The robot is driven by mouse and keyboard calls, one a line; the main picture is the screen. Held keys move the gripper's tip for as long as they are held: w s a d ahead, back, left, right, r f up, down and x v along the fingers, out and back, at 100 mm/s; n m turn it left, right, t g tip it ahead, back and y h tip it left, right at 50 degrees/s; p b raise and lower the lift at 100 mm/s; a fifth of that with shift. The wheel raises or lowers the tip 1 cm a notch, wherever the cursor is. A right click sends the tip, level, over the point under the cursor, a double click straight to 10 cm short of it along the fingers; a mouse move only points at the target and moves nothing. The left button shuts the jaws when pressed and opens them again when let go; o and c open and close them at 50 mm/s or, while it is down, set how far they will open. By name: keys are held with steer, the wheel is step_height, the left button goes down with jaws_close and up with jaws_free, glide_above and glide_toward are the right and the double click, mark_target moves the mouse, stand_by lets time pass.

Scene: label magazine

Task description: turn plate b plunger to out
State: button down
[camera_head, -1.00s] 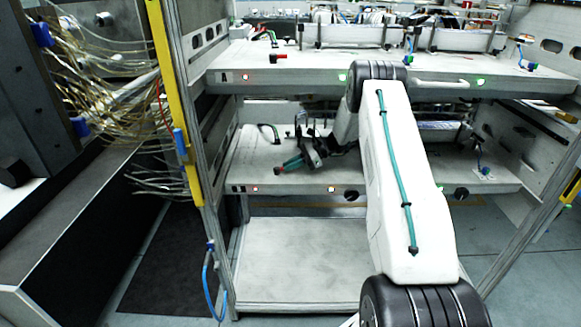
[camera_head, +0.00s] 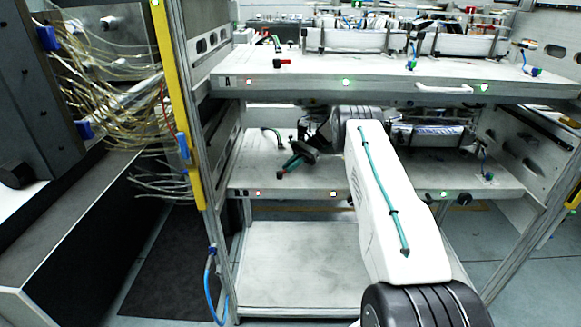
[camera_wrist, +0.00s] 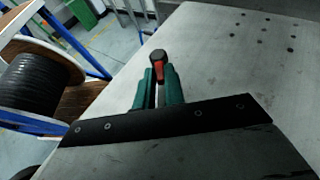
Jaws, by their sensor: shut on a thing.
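The lower plate (camera_head: 240,172) is a pale shelf; I cannot read a letter on it. Its plunger (camera_wrist: 158,67), with a dark knob and a red side, stands near the plate's edge in the wrist view. My gripper (camera_wrist: 159,84) has green fingers shut on this plunger, one on each side. The knob pokes out beyond the fingertips, and the plunger's lower part is hidden. In the head view, my gripper (camera_head: 286,169) is at the lower plate's front left, with a small reddish tip showing at its fingertips.
The upper plate (camera_head: 300,80) hangs above my arm and carries another red plunger (camera_head: 282,63). A dark green curved handle (camera_head: 272,134) stands behind my gripper. A yellow-edged frame post (camera_head: 176,100) and loose cables (camera_head: 90,85) are on the left. A cable spool (camera_wrist: 45,85) shows in the wrist view.

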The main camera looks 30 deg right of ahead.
steer(key=shift+r, duration=0.15)
steer(key=c, duration=1.5)
jaws_free()
steer(key=shift+w+r, duration=0.1)
steer(key=shift+r, duration=0.25)
step_height(320, 180, up, 3)
steer(key=shift+f, duration=0.1)
steer(key=s+a, duration=0.1)
steer(key=s, duration=0.4)
steer(key=s+a+r, duration=0.1)
steer(key=s+a, duration=0.1)
steer(key=s, duration=0.3)
steer(key=s+a, duration=0.1)
steer(key=s, duration=0.4)
steer(key=shift+s+a+r, duration=0.15)
steer(key=shift+s+a, duration=0.05)
steer(key=shift+a, duration=0.1)
